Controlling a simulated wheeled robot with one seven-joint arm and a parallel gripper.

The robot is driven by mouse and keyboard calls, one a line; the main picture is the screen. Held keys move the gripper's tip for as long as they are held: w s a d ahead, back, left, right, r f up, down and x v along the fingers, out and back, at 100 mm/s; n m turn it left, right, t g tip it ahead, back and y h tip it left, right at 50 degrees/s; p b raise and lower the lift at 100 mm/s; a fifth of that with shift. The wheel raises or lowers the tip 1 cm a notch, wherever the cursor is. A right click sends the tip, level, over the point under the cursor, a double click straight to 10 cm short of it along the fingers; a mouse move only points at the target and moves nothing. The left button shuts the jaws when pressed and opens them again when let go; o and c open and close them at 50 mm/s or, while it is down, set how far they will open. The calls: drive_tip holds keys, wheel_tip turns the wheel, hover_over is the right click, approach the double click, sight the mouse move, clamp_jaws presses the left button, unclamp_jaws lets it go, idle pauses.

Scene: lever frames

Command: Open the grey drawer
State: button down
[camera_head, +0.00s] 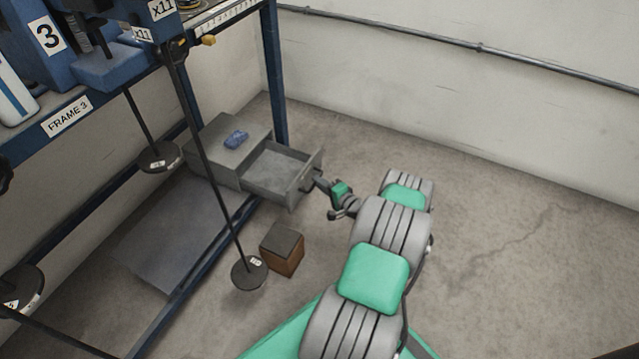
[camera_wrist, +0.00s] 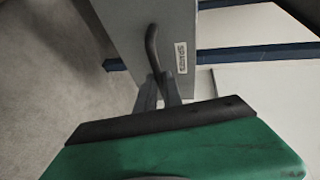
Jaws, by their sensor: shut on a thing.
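The grey drawer (camera_head: 270,186) is pulled well out of its grey cabinet (camera_head: 215,145) at the foot of the blue frame. Its inside shows and looks empty. My gripper (camera_head: 311,178) is at the drawer's front, on the right side of it in the head view. In the wrist view my gripper (camera_wrist: 159,92) is shut on the dark curved handle (camera_wrist: 152,50) of the drawer front (camera_wrist: 185,25). A small white label (camera_wrist: 181,57) is on the front beside the handle.
A brown box (camera_head: 283,252) stands on the floor near a hanging round weight (camera_head: 249,273). The blue frame (camera_head: 276,75) rises behind the drawer. Floor to the right (camera_head: 500,210) is clear.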

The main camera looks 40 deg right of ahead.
drive_tip(key=shift+w+a+f, duration=0.1)
drive_tip(key=shift+a+f, duration=0.05)
drive_tip(key=shift+a, duration=0.35)
drive_tip(key=c, duration=1.8)
unclamp_jaws()
drive_tip(key=shift+a+y, duration=0.15)
drive_tip(key=shift+y, duration=0.15)
drive_tip(key=o, duration=0.3)
drive_tip(key=shift+d, duration=0.2)
drive_tip(key=s+r+p, duration=0.1)
drive_tip(key=s+p, duration=0.1)
drive_tip(key=s, duration=0.6)
drive_tip(key=shift+d+r, duration=0.15)
drive_tip(key=shift+r, duration=0.15)
drive_tip(key=shift+w, duration=0.1)
